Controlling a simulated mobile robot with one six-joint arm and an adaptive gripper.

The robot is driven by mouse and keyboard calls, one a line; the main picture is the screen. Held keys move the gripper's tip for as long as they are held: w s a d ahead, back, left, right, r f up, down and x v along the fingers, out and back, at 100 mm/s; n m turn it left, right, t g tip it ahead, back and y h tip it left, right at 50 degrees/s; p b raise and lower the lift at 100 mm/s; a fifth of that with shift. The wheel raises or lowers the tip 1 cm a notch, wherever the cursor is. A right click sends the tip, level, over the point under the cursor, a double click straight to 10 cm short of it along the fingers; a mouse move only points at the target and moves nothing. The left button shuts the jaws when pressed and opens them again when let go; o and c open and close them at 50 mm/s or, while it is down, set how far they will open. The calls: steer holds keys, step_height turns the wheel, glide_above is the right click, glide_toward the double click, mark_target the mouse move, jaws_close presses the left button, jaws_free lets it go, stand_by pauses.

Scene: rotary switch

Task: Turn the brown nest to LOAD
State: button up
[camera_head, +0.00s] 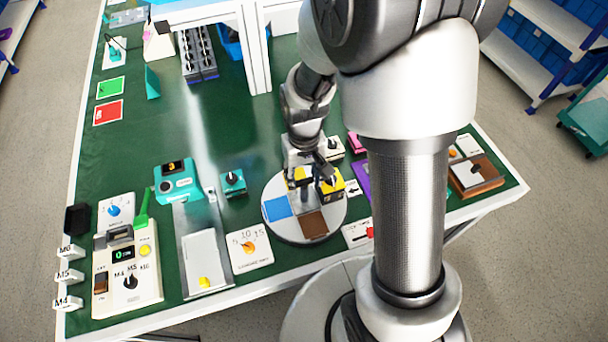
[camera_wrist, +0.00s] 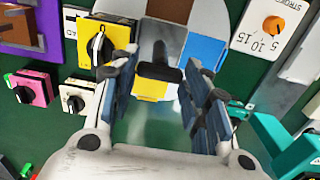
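A round white turntable (camera_head: 336,218) carries a blue nest (camera_head: 277,208) at left, a brown nest (camera_head: 313,224) at the front and a yellow nest (camera_head: 298,177) at the back, partly hidden by my gripper. In the wrist view the brown nest (camera_wrist: 170,9) is at the top edge, the blue nest (camera_wrist: 205,51) at right and the yellow nest (camera_wrist: 151,90) nearest. My gripper (camera_wrist: 160,62) is open above the turntable, its fingers apart on either side of a black bar (camera_wrist: 160,72). Contact cannot be told. A partly hidden white plate (camera_wrist: 72,25) shows the letters "AD".
A yellow box with a black knob (camera_wrist: 99,44) stands close beside my left finger in the wrist view. A pink switch (camera_wrist: 33,88) and a white switch (camera_wrist: 76,97) are at its left.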

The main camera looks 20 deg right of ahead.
jaws_close()
stand_by(0.3)
steer(key=shift+n, duration=0.6)
steer(key=shift+n+p, duration=0.6)
steer(key=shift+n, duration=1.1)
steer(key=shift+n+p, duration=0.45)
steer(key=shift+n, duration=1.75)
steer(key=shift+n+p, duration=0.4)
steer(key=shift+n, duration=3.5)
steer(key=shift+n+p, duration=0.3)
steer(key=shift+n, duration=0.3)
